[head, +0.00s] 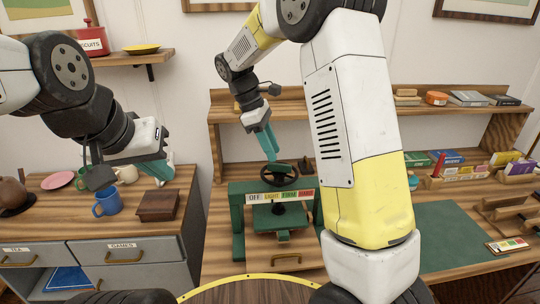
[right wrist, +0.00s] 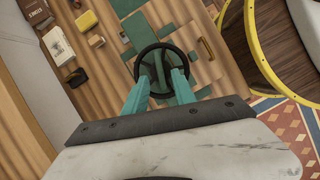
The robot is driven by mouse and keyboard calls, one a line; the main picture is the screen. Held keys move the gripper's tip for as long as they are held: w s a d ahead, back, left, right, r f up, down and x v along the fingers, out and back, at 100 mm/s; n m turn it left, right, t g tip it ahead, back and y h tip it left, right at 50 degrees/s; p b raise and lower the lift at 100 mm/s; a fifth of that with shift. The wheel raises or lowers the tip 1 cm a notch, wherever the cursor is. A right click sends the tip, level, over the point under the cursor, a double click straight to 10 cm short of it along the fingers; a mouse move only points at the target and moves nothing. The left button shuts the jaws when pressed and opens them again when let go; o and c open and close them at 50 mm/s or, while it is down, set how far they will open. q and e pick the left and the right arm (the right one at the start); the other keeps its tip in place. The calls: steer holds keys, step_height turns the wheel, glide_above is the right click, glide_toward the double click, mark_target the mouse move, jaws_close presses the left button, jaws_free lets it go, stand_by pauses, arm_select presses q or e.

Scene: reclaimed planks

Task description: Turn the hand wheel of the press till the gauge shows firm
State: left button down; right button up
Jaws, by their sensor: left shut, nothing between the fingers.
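The green press (head: 238,217) stands on the wooden bench with a dark hand wheel (head: 294,170) on top. Its gauge strip (head: 280,197) has coloured fields, among them OFF, LIGHT and FIRM; I cannot make out a pointer. My right gripper (head: 271,158) points down just above the wheel. In the right wrist view the wheel (right wrist: 160,46) is a dark ring, and the two teal fingers of my right gripper (right wrist: 161,76) are apart, their tips over the near part of the ring. Contact is unclear. My left gripper (head: 160,180) is shut and empty over the left cabinet.
On the left cabinet are a blue mug (head: 107,203), a wooden box (head: 158,204) and a pink plate (head: 58,180). A green mat (head: 455,236) lies on the bench to the right. A shelf (head: 390,106) with small goods runs behind the press.

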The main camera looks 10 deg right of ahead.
mark_target(279, 164)
steer(key=shift+x, duration=2.4)
steer(key=shift+c, duration=0.4)
jaws_close()
